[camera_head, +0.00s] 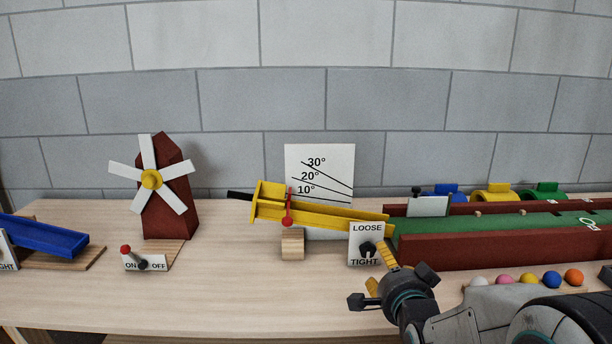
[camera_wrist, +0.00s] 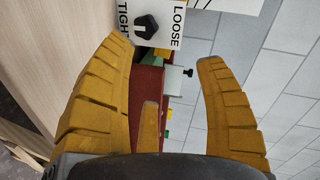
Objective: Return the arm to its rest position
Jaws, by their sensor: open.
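My gripper (camera_head: 381,271) is at the lower right of the head view, in front of the LOOSE/TIGHT panel and the near end of the green lane. In the wrist view my gripper (camera_wrist: 164,58) has its yellow fingers spread wide with nothing between them. The white LOOSE/TIGHT panel (camera_head: 366,231) has a black knob (camera_head: 367,249); in the wrist view the knob (camera_wrist: 146,27) shows beyond the fingertips, apart from them. My arm reaches in from the lower right corner.
A yellow ramp (camera_head: 330,214) on a wooden block stands before an angle board (camera_head: 320,165). A red-walled green lane (camera_head: 500,225) and several coloured balls (camera_head: 527,280) are at right. A windmill (camera_head: 166,190), switch (camera_head: 144,262) and blue ramp (camera_head: 40,236) are at left. The front middle table is clear.

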